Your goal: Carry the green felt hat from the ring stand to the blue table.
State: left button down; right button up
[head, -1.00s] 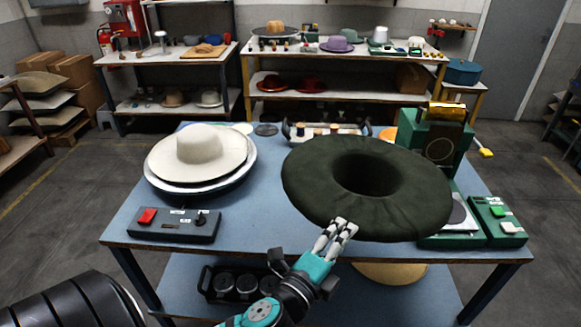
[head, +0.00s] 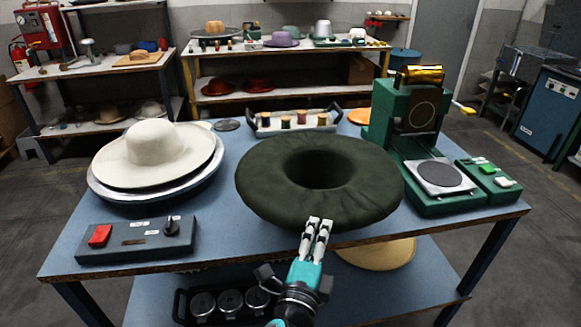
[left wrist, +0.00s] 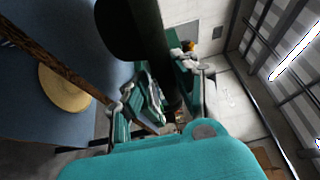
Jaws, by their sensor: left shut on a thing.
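The green felt hat (head: 265,192) is held with its hollow facing up, over the front middle of the blue table (head: 70,242). Its near brim reaches the table's front edge in the head view. My left gripper (head: 318,224) is shut on this near brim. In the left wrist view the hat is a dark shape (left wrist: 130,35) at the top, beside my left gripper's fingers. I cannot tell whether the hat touches the tabletop. The ring stand cannot be made out. My right gripper is not in view.
A cream hat (head: 155,143) lies on a round stand at the left, behind a control box (head: 130,240). A green press (head: 395,125) and a small green box (head: 487,180) stand right. A spool tray (head: 292,122) is behind. A tan hat (head: 375,254) is below the front edge.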

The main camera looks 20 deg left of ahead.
aim_at(311, 191)
pick_arm(q)
jog(key=a, duration=0.1)
jog(key=w, duration=0.1)
jog(key=a, duration=0.1)
jog(key=shift+w+a+r+p, duration=0.25)
jog(key=shift+w+a+p, duration=0.05)
jog(key=shift+w+a, duration=0.05)
jog(key=w+a, duration=0.1)
jog(key=w, duration=0.2)
jog(key=w+a+f, duration=0.1)
jog(key=w, duration=0.3)
jog(key=w+a+p, duration=0.1)
jog(key=w, duration=0.3)
jog(key=shift+w+a+f, duration=0.2)
jog(key=shift+a+f, duration=0.05)
jog(key=shift+a, duration=0.1)
jog(key=shift+w+a, duration=0.1)
jog(key=shift+w, duration=0.2)
jog(key=shift+w+f, duration=0.1)
jog(key=shift+f, duration=0.1)
notch_tip(311, 191, down, 3)
jog(key=shift+f+b, duration=0.2)
jog(key=shift+b, duration=0.45)
jog(key=c, duration=1)
grip_release()
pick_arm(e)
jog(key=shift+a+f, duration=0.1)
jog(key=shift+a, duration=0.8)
